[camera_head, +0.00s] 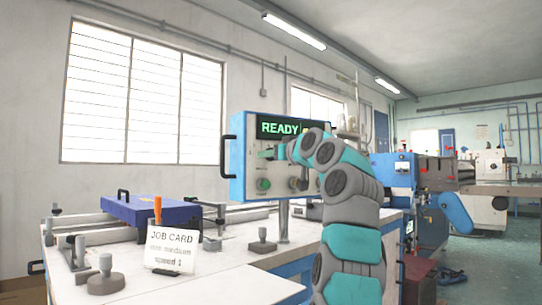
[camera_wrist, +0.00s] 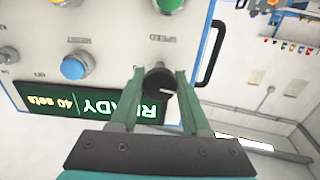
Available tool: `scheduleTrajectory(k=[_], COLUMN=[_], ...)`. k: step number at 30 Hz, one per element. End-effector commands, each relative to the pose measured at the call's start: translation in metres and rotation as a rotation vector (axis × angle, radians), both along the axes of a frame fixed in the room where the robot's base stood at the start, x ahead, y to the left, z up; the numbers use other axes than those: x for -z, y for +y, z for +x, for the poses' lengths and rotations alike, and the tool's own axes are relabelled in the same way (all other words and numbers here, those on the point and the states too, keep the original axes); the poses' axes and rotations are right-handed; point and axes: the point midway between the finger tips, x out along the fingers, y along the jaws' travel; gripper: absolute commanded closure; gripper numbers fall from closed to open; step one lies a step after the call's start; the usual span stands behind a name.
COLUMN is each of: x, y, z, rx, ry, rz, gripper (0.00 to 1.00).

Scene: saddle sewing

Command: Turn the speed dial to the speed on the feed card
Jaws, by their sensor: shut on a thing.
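A blue-edged control panel (camera_head: 238,158) stands on a post over the bench, its green display reading READY. In the wrist view, which is upside down, the display (camera_wrist: 85,105) also shows "40 sets". My gripper (camera_head: 272,153) is at the panel's left part, below the display. In the wrist view my gripper (camera_wrist: 160,72) has its two green fingers on either side of a black round dial (camera_wrist: 160,84) with a light pointer mark, and is shut on it. The dial's scale cannot be read. A white job card (camera_head: 172,250) stands on the bench and reads "speed 1".
Other panel controls include a blue button (camera_wrist: 74,67) and a green one (camera_wrist: 168,4). A black handle (camera_wrist: 213,55) sticks out from the panel's side. A blue case (camera_head: 150,208) and several clamps lie on the white bench (camera_head: 215,285).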

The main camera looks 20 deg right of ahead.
Motion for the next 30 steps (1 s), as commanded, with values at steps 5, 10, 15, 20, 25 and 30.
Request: scheduleTrajectory(k=[5, 10, 15, 20, 25, 30], x=[-0.0004, -0.0005, -0.0005, -0.0003, -0.0002, 0.0002], y=[0.0001, 0.0002, 0.0002, 0.0001, 0.0, -0.0001], z=[0.0003, 0.0002, 0.0002, 0.0001, 0.0001, -0.0018], rx=[0.0, 0.0, 0.0, 0.0, 0.0, 0.0], ry=[-0.001, -0.001, -0.001, -0.001, 0.0, -0.001], rz=[-0.003, -0.004, -0.003, -0.003, -0.003, -0.003], gripper=[1.0, 1.0, 0.44, 0.26, 0.24, 0.24])
